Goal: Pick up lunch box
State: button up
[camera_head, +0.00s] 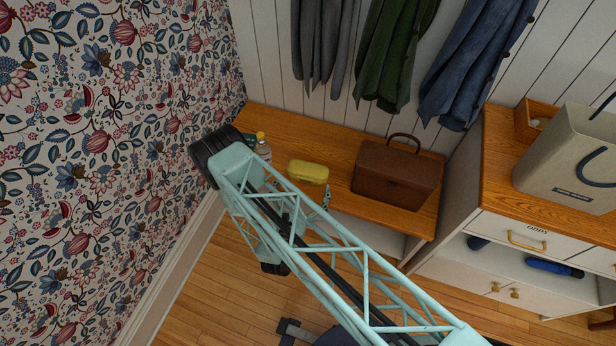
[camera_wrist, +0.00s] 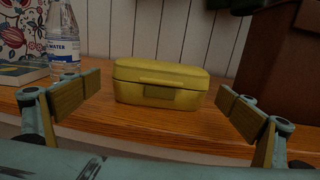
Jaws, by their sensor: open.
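The yellow lunch box (camera_head: 308,171) lies closed on a wooden bench (camera_head: 290,127), beside a brown case. In the wrist view the lunch box (camera_wrist: 160,85) sits near the middle, its latch side facing me. My gripper (camera_wrist: 158,102) is open and empty, with one finger to the left and one to the right of the lunch box in the picture. The box lies a little beyond the fingertips, and no contact shows. In the head view my arm hides part of the bench, and the fingers are mostly hidden.
A water bottle (camera_wrist: 62,35) and a book (camera_wrist: 22,72) stand left of the lunch box. The brown case (camera_head: 396,175) is close on its right. Coats (camera_head: 395,50) hang above the bench. A cabinet with a paper bag (camera_head: 570,155) stands further right.

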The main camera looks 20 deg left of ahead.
aim_at(308, 172)
dwell(0.3)
jog(key=shift+w+d+f+b, duration=0.1)
jog(key=shift+w+b, duration=0.55)
jog(key=shift+w, duration=1.95)
jog(key=c, duration=0.6)
jog(key=shift+o, duration=0.2)
notch_tip(308, 172, up, 18)
jog(key=p, duration=0.3)
